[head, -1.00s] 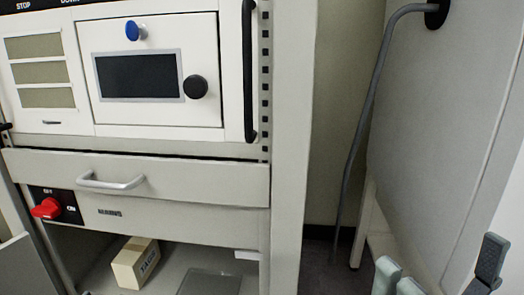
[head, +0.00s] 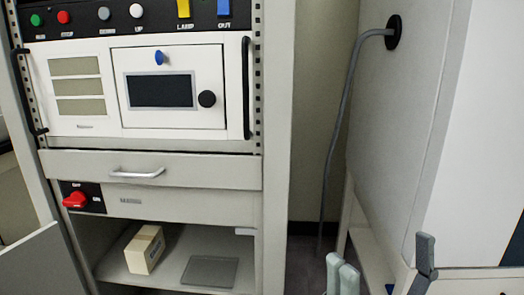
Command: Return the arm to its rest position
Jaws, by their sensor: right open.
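My right gripper (head: 384,272) shows at the bottom edge, right of the cabinet. Its pale fingers stand at the left and a dark grey finger at the right, with a wide empty gap between them. It is open and apart from the cabinet and the side unit. The rest of the right arm is below the picture. My left gripper is not in view. The freeze dryer cabinet (head: 276,150) fills the left half, with a front panel (head: 175,112) holding a dark screen, a blue knob and a black knob.
Buttons and switches line the top strip (head: 100,22). A drawer (head: 215,172) is shut above a red rotary switch (head: 75,200). A grey hose (head: 338,125) hangs from the large right unit (head: 400,110).

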